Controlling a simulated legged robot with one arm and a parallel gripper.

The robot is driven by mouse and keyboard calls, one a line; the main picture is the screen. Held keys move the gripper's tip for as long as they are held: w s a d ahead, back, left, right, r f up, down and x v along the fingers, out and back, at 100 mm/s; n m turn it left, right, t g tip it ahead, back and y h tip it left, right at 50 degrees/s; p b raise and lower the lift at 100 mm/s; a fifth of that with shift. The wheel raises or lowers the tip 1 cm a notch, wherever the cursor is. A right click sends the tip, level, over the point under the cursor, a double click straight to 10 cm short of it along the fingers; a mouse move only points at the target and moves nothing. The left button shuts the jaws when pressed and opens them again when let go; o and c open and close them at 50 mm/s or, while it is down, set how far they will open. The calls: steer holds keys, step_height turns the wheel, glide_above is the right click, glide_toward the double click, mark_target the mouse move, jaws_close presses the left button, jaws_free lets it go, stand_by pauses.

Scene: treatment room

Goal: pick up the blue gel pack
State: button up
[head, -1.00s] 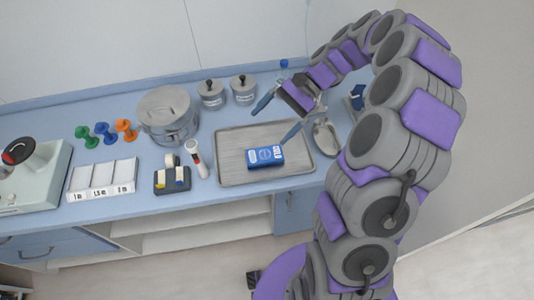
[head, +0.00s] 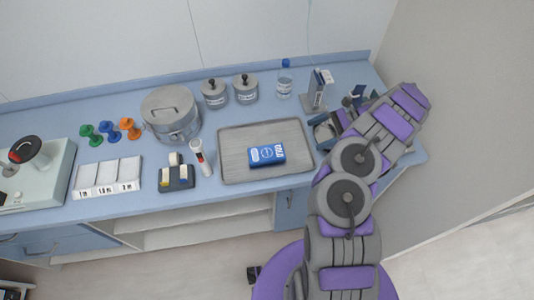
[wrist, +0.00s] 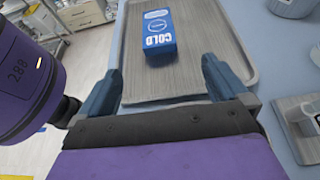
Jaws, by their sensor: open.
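The blue gel pack (head: 267,155), marked COLD, lies flat on the grey tray (head: 235,172), right of the tray's middle. In the wrist view the pack (wrist: 160,38) is beyond my fingertips, between their lines and nearer the left one. The tray (wrist: 215,40) fills the middle of that view. My gripper (wrist: 160,76) is open and empty, its two blue fingers apart over the tray's near edge, not touching the pack. In the head view my folded arm stands right of the tray, and the gripper is partly hidden there.
Left of the tray stand a white-and-red handheld device (head: 200,156), a tape holder (head: 176,178) and a steel pot (head: 171,112). Two lidded jars (head: 245,88), a bottle (head: 285,80) and a grey stand (head: 315,92) stand behind. A wall rises at the right.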

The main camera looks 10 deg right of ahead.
steer(key=b, duration=0.1)
glide_toward(279, 151)
steer(key=x, duration=0.4)
steer(key=shift+w+a, duration=0.2)
steer(key=shift+a, duration=0.25)
steer(key=shift+a+f, duration=0.1)
steer(key=shift+a, duration=0.45)
steer(key=shift+s+f+b+x, duration=0.1)
steer(key=shift+b+x, duration=0.3)
steer(key=shift+x, duration=0.75)
steer(key=shift+s+f+b+x, duration=0.1)
steer(key=shift+b+x, duration=0.25)
steer(key=shift+x, duration=0.85)
steer(key=shift+d, duration=0.1)
steer(key=shift+c, duration=0.3)
